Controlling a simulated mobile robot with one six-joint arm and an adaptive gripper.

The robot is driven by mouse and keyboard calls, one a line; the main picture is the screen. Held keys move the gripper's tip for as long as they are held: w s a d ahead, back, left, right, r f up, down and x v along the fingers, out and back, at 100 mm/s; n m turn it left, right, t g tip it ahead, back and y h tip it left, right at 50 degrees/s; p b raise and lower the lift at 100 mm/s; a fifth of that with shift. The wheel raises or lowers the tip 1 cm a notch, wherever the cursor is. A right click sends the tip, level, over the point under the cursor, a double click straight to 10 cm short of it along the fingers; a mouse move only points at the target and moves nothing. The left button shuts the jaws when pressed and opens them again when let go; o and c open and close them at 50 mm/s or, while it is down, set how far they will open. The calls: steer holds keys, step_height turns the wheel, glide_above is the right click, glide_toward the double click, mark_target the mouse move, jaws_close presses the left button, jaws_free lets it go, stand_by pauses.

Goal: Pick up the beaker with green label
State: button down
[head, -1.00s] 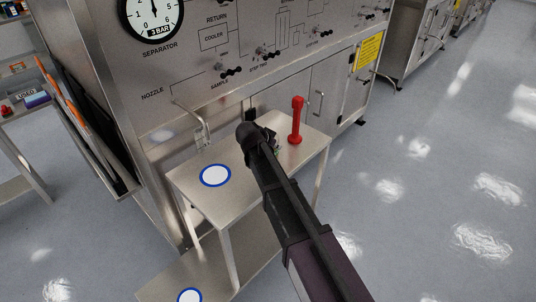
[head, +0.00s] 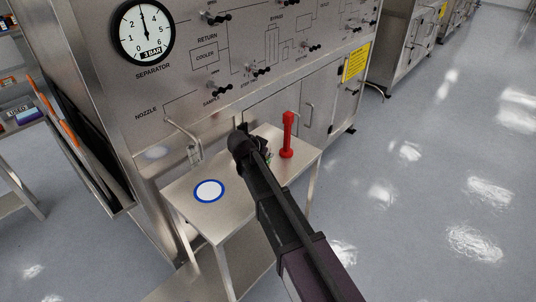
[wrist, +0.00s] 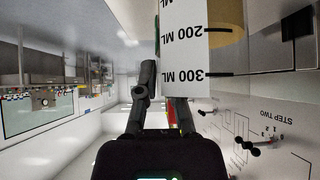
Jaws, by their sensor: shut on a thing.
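In the wrist view my gripper (wrist: 163,85) is shut on the beaker. The beaker's white label (wrist: 190,52) fills the top middle, with black "200 ML" and "300 ML" marks. A thin green strip (wrist: 157,35) shows at the label's left edge. Tan contents (wrist: 228,16) show at the right. In the head view my gripper (head: 240,138) is over the back of the small steel table (head: 235,215). My arm hides most of the beaker there; whether it touches the table I cannot tell.
A red upright object (head: 287,136) stands on the table, right of my gripper. A white disc with a blue rim (head: 209,190) lies on the tabletop. A bent nozzle pipe (head: 187,140) and a steel panel with knobs (head: 230,60) stand behind. Floor at right is clear.

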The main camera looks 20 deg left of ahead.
steer(key=s+d, duration=0.3)
steer(key=s, duration=0.4)
steer(key=s+d+r, duration=0.1)
steer(key=s+d, duration=0.3)
steer(key=s, duration=0.3)
steer(key=shift+d+r+p, duration=0.25)
steer(key=shift+r+p, duration=0.05)
steer(key=shift+p, duration=0.1)
